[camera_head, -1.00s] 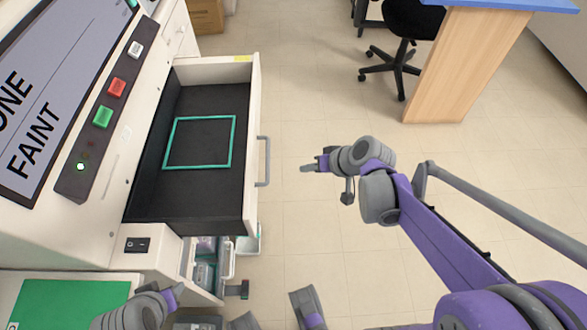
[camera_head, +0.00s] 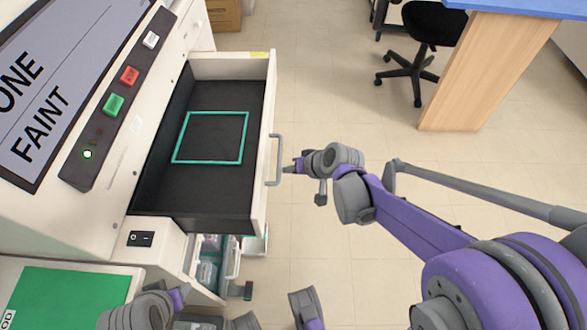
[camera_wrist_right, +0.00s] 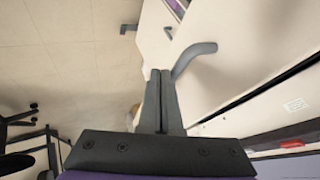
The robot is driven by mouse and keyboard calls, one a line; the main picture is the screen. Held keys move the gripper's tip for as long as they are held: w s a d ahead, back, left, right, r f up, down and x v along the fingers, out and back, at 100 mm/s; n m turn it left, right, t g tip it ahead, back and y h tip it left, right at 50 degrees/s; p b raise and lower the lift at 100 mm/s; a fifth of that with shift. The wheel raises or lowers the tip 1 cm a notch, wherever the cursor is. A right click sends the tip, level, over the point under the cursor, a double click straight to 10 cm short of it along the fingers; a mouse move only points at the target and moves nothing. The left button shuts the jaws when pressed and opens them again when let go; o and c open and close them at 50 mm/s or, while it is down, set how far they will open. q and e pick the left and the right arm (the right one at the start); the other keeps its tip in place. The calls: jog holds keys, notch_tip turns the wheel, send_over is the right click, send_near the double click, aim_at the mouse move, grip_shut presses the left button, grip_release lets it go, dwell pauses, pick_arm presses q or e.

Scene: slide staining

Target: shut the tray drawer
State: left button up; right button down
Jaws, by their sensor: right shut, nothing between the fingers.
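The tray drawer (camera_head: 257,180) stands pulled out of the white machine, its dark inside showing with a teal square outline on its floor and nothing else in it. Its grey bar handle (camera_head: 277,160) is on the front face. My right gripper (camera_head: 289,169) is shut and empty, its fingertips close to the handle; I cannot tell whether they touch. In the right wrist view the shut fingers (camera_wrist_right: 160,85) point at the drawer front, beside the handle (camera_wrist_right: 190,55). My left gripper (camera_head: 180,295) is partly in view at the bottom left; its jaws are unclear.
A lower open drawer (camera_head: 215,265) with items sits below the tray drawer. A button panel (camera_head: 120,95) is on the machine top. A green mat (camera_head: 70,300) lies at the lower left. A chair (camera_head: 420,60) and a desk (camera_head: 490,70) stand at the back right. The floor between is clear.

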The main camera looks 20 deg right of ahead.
send_over(218, 179)
jog(key=shift+d, duration=0.35)
pick_arm(q)
jog(key=shift+d, duration=0.15)
pick_arm(e)
jog(key=shift+a, duration=0.3)
